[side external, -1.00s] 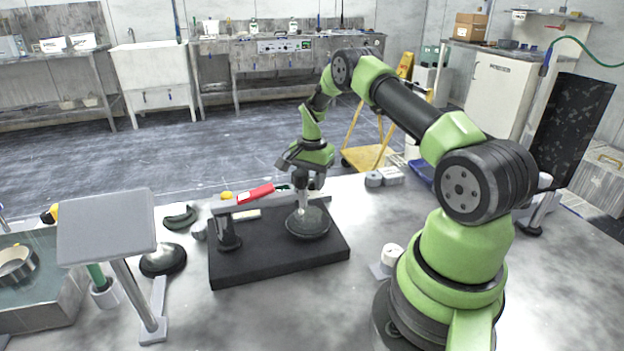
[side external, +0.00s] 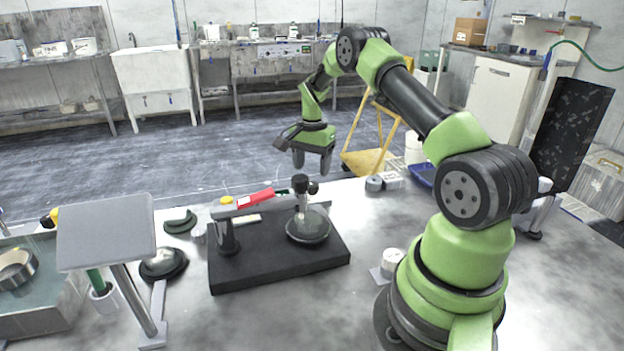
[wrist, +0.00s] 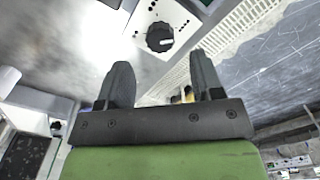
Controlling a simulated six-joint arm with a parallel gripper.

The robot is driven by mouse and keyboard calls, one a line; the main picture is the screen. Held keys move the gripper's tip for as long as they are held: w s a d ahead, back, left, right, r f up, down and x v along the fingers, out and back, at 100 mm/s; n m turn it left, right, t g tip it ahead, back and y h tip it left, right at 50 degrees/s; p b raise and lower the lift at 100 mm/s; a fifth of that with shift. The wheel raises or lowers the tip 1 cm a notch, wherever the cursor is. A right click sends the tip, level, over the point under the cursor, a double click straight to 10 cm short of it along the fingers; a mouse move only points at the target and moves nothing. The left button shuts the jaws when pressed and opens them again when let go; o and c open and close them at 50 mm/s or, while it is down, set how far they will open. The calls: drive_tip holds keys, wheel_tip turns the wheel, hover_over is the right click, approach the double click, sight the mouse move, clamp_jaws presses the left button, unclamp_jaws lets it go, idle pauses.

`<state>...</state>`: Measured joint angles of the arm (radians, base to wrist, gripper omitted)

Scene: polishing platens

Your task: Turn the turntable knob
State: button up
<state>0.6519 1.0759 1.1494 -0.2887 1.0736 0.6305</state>
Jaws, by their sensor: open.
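A black round knob with a white pointer mark (wrist: 160,37) sits on a light plate near the table edge in the wrist view, beyond my fingertips. It may be the small grey round part (side external: 374,183) near the back edge in the side view, but I cannot tell for certain. A polishing fixture with a black base (side external: 275,268) carries a dark round disc (side external: 308,230). A pale post with a black top (side external: 301,184) stands upright on the disc. My gripper (side external: 312,162) is open and empty, fingers down, above and behind the post; it also shows in the wrist view (wrist: 160,65).
A grey square plate on a stand (side external: 105,232) and a tray (side external: 45,300) are at left. A white-topped part (side external: 392,256) sits near my base. The table's back edge is close to my gripper.

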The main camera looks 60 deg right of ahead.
sight(312, 184)
drive_tip(key=shift+r, duration=2.2)
drive_tip(key=s+a+r+n+t, duration=0.2)
drive_tip(key=a+r+n, duration=0.2)
drive_tip(key=a+r, duration=0.5)
drive_tip(key=s+a+r+n+t, duration=0.2)
drive_tip(key=a+r+n, duration=0.1)
drive_tip(key=a+r, duration=0.5)
drive_tip(key=s+a+r+n+t+y, duration=0.1)
drive_tip(key=s+a+n+t+y, duration=0.1)
drive_tip(key=s+a+n, duration=0.5)
drive_tip(key=s+a+t, duration=0.1)
drive_tip(key=s+a, duration=0.3)
drive_tip(key=s, duration=0.3)
drive_tip(key=shift+s+r, duration=0.3)
drive_tip(key=shift+d, duration=0.1)
idle(0.6)
